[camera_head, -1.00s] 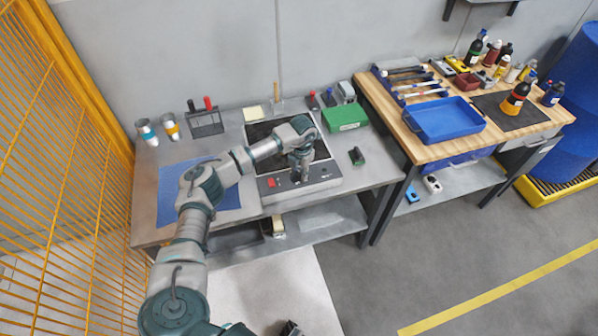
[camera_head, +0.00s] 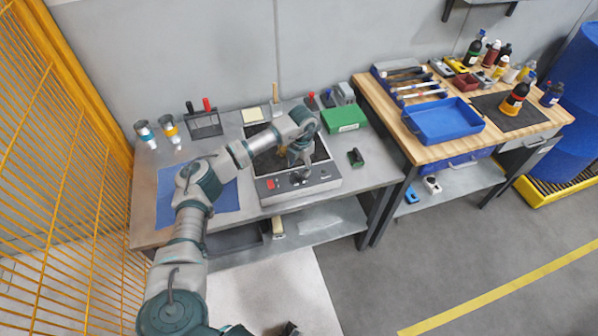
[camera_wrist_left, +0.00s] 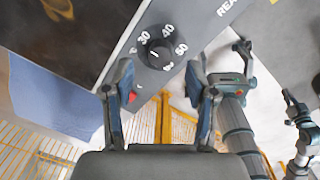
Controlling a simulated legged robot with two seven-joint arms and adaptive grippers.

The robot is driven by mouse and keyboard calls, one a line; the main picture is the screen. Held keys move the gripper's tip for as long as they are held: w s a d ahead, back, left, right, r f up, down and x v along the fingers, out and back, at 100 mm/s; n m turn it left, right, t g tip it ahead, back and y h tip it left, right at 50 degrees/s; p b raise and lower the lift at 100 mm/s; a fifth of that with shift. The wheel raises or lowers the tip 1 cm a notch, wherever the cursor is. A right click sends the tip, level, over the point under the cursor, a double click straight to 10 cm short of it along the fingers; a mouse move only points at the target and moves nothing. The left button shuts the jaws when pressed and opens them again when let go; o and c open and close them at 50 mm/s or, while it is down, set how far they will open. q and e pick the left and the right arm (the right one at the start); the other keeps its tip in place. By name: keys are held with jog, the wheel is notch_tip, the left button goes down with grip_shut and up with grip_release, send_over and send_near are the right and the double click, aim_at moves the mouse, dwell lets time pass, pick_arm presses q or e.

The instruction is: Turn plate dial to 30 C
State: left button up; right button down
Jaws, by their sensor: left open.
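The plate (camera_head: 262,198) is a dark-topped hot plate with a light front panel on the grey bench. Its round black dial (camera_wrist_left: 155,52) shows in the left wrist view, with printed 30, 40 and 50 around it. Where its pointer stands is too small to tell surely. My left gripper (camera_wrist_left: 160,76) is open, its two fingers apart on either side below the dial, holding nothing. In the head view my left gripper (camera_head: 299,160) hangs over the panel and hides part of the plate.
A red switch (camera_head: 271,184) sits on the panel left of the dial. A blue mat (camera_head: 225,197) lies left of the plate. A yellow mesh fence (camera_head: 60,180) stands at far left.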

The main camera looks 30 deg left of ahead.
aim_at(300, 175)
pick_arm(q)
notch_tip(300, 175, up, 8)
jog(key=shift+d, duration=0.2)
jog(key=shift+f, duration=0.15)
